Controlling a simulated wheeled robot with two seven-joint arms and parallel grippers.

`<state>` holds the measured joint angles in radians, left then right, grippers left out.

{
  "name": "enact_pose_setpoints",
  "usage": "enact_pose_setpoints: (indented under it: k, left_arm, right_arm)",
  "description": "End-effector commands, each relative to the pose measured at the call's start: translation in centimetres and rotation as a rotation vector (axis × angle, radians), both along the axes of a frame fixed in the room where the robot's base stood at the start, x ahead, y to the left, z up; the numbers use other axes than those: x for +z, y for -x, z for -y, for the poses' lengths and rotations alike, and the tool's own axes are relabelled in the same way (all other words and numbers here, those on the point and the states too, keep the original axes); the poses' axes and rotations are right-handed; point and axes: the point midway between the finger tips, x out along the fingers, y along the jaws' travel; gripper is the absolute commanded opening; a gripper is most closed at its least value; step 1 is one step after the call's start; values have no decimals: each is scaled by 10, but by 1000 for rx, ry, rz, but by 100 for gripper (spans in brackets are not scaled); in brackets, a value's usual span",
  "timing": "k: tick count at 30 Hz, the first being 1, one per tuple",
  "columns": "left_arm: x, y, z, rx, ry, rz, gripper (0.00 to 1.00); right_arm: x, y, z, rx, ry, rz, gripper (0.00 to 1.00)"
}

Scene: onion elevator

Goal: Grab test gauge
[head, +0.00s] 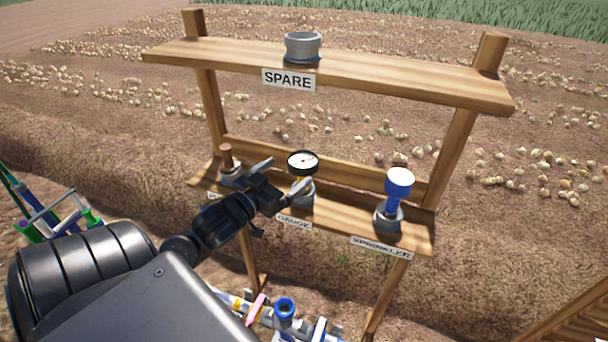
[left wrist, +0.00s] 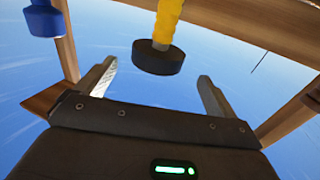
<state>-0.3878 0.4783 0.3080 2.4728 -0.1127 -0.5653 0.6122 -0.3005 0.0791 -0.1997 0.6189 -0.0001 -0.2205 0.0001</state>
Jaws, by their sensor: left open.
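The test gauge (head: 303,162) has a round black case and a white dial. It stands upright in a grey holder on the lower shelf, above a partly hidden label. My left gripper (head: 282,177) is open at the gauge, its fingers reaching towards it from the left. In the left wrist view the picture is upside down. There the gauge's black case (left wrist: 158,57) and yellow stem (left wrist: 168,20) appear between the two open fingers (left wrist: 158,72), with gaps on both sides. My right gripper is not in view.
The wooden rack (head: 330,65) has an upper shelf with a grey cup (head: 303,46) above a SPARE label. A brown-topped piece (head: 227,158) stands left of the gauge and a blue sprinkler (head: 398,185) right of it. Pipes with blue fittings (head: 285,308) lie below.

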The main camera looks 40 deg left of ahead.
Motion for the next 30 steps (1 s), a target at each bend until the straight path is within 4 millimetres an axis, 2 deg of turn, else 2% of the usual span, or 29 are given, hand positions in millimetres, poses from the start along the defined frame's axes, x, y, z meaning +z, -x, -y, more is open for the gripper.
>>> enact_pose_setpoints:
  k: [3, 10, 15, 20, 28, 30]
  left_arm:
    - [2, -10, 0, -1, 0, 0, 94]
    - [4, -18, 0, 0, 0, 0, 94]
    - [7, -43, 2, 0, 2, 0, 94]
    - [4, -61, 2, 0, 0, 0, 94]
    - [2, -64, 2, -1, -1, -1, 94]
    - [2, -64, 2, -1, -1, -1, 87]
  right_arm:
    - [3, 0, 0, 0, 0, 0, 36]
    - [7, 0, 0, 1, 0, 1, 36]
    - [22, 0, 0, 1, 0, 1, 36]
    - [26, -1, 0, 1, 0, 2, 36]
    - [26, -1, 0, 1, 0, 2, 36]
    - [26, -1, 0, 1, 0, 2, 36]
